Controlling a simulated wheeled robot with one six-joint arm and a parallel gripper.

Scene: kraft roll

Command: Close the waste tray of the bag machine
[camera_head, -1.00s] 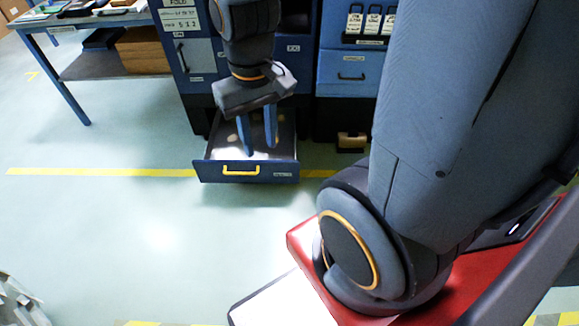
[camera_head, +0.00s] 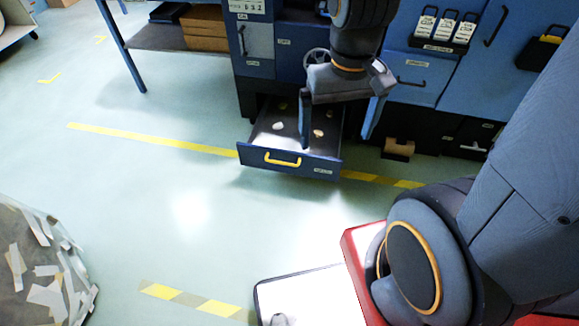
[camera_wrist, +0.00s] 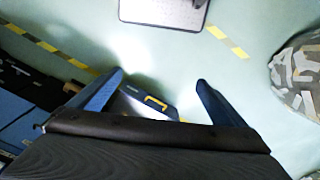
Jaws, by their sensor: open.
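The waste tray (camera_head: 260,156) is a blue-fronted drawer with a yellow handle (camera_head: 283,160), pulled out near the floor at the foot of the bag machine (camera_head: 290,62). A few pale scraps lie inside it. My gripper (camera_head: 334,138) is open and empty, above the right part of the tray, with one finger over the tray and the other beyond its right side. I cannot tell whether a finger touches the tray. In the wrist view my gripper's fingers (camera_wrist: 152,85) are spread, and the tray's front with its yellow handle (camera_wrist: 155,103) shows between them.
A blue-legged table (camera_head: 122,45) with boxes is at the back left. A small brown object (camera_head: 398,148) sits at the cabinet's foot, right of the tray. The floor before the tray is clear.

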